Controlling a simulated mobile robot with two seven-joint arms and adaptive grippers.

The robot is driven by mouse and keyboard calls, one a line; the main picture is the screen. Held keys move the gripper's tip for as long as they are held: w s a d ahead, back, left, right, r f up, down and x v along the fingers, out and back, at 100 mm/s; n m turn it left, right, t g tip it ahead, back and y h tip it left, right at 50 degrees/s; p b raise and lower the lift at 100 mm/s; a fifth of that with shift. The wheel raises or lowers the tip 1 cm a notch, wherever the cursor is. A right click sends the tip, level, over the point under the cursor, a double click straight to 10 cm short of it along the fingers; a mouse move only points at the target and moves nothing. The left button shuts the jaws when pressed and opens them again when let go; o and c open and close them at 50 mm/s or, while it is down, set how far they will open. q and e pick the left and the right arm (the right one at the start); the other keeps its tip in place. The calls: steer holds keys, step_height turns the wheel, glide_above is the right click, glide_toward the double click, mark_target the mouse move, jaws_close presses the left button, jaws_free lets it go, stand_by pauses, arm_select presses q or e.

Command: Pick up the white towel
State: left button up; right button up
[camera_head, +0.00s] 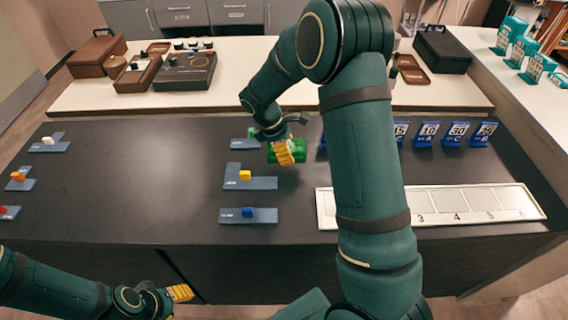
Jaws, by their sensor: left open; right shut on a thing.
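No white towel can be made out in the head view. A small white block (48,141) sits on a blue-grey plate at the far left of the dark table. My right gripper (288,153) is over the middle of the table, shut on a green block (272,155). The yellow fingers cover part of that block, and I cannot tell whether it touches the table. My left gripper (181,293) is low at the front left, in front of the table edge, open and empty, away from the blocks.
A yellow block (245,175) and a blue block (248,212) sit on plates mid-table. A numbered white tray (478,218) lies at right, with blue cards (457,133) behind it. My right arm hides part of the table. The left-centre table (130,190) is clear.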

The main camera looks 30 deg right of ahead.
mark_target(287, 167)
steer(key=shift+f+b, duration=0.5)
steer(key=shift+f, duration=1.7)
steer(key=shift+f, duration=0.1)
steer(key=o, duration=1.4)
